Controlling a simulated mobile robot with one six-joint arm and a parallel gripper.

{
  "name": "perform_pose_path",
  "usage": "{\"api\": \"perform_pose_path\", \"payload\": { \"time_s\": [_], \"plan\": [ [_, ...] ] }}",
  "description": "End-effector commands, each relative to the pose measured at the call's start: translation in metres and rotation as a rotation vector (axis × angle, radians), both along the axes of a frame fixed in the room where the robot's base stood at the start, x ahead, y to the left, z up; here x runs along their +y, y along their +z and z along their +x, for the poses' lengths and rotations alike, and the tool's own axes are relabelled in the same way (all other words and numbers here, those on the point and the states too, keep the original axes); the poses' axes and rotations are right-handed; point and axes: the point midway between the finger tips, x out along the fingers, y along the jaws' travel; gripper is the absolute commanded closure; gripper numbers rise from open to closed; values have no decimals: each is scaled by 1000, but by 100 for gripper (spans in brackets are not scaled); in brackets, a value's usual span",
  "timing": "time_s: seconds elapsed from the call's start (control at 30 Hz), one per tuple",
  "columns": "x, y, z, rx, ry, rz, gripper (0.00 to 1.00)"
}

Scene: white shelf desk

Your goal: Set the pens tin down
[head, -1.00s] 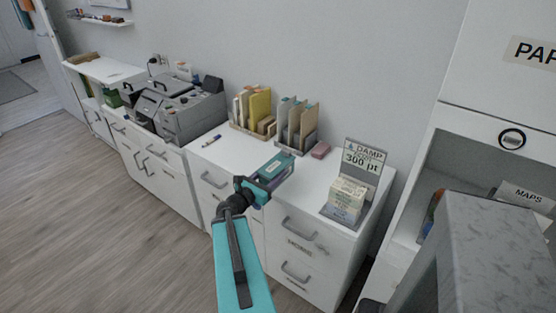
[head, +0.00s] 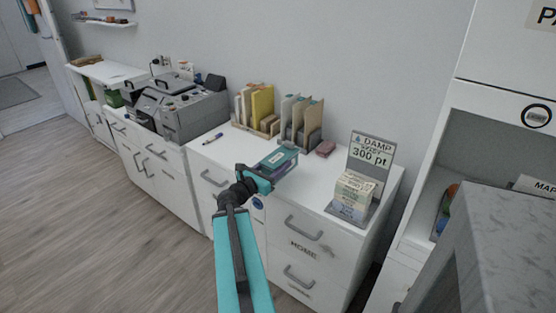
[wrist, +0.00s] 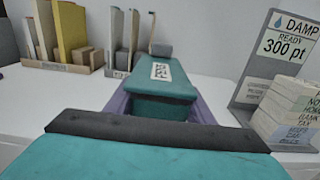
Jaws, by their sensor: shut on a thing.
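The pens tin (head: 281,158) is a teal box with a white label. My gripper (head: 268,172) is shut on its near end, over the front part of the white desk top. In the wrist view the tin (wrist: 160,84) lies lengthwise away from me between the purple-grey fingers (wrist: 160,108), with its label on top. Its underside is hidden, so I cannot tell whether it touches the desk top (head: 222,150).
Upright file holders (head: 300,120) and a pinkish block (head: 325,148) stand behind the tin. A "DAMP READY 300 pt" stand with stacked cards (head: 354,194) is to the right. A pen (head: 212,138) and a grey machine (head: 180,110) are left. Bare desk lies between.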

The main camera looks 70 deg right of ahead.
Motion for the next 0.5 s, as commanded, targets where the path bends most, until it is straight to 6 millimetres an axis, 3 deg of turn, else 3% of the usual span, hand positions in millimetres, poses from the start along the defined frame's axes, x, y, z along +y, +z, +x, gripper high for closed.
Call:
{"api": "perform_pose_path", "payload": {
  "time_s": [0.5],
  "plan": [
    [-13, -5, 5, -1, -2, -1, 81]
  ]
}}
